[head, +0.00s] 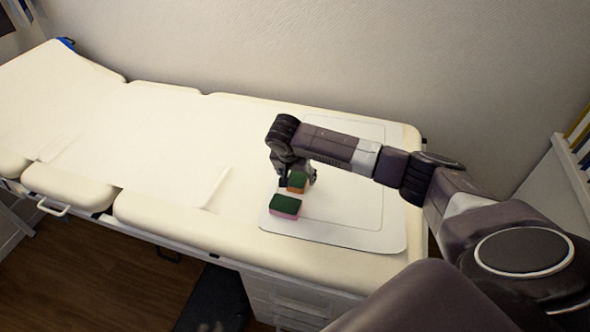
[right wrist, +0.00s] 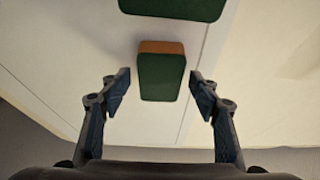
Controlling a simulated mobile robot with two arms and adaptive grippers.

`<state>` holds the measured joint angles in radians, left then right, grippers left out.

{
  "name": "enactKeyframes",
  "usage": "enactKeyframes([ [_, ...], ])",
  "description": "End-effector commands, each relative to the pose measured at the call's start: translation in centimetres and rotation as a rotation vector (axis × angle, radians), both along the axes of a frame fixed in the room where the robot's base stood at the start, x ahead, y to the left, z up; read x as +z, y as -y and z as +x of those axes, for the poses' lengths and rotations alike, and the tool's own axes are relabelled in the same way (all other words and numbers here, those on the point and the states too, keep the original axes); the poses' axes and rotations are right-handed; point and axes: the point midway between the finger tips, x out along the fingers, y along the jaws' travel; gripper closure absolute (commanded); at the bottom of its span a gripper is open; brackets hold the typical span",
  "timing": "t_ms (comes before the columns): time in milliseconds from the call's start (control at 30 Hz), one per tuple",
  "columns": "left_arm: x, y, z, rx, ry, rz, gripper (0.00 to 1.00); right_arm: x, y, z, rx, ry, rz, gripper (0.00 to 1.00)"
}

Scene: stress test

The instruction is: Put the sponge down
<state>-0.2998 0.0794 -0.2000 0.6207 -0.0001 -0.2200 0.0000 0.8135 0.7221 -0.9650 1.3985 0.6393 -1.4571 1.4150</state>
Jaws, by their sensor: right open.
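A sponge with a green top and orange side (head: 297,181) rests on the white mat (head: 340,236) on the examination couch. My right gripper (head: 297,183) is over it, fingers pointing down. In the right wrist view this sponge (right wrist: 161,76) lies between and beyond the open fingertips (right wrist: 160,90), with clear space on both sides. A second sponge, green on top and pink below (head: 285,206), lies on the mat nearer the front edge. Its green top also shows at the upper edge of the right wrist view (right wrist: 172,8). My left gripper is not in view.
The cream couch (head: 160,140) runs along the wall, with a paper sheet over its left part. The couch's front edge (head: 215,240) is close to the mat. A shelf with books (head: 578,150) stands at the right.

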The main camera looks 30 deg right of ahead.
Motion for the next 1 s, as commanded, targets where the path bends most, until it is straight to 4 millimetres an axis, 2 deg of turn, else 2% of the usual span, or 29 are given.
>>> enactKeyframes([
  [300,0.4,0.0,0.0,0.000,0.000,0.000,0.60,6.2,-2.1,-1.5,0.004,0.004,0.002,0.43],
  [500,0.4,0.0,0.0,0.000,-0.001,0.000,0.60,9.2,-3.0,-2.4,0.002,0.002,0.001,0.43],
  [700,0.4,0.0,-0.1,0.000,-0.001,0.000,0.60,10.4,-3.4,-2.8,0.002,0.001,0.001,0.43],
  [1000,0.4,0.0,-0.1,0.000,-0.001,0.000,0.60,10.5,-3.4,-2.8,0.002,0.001,0.001,0.43],
])
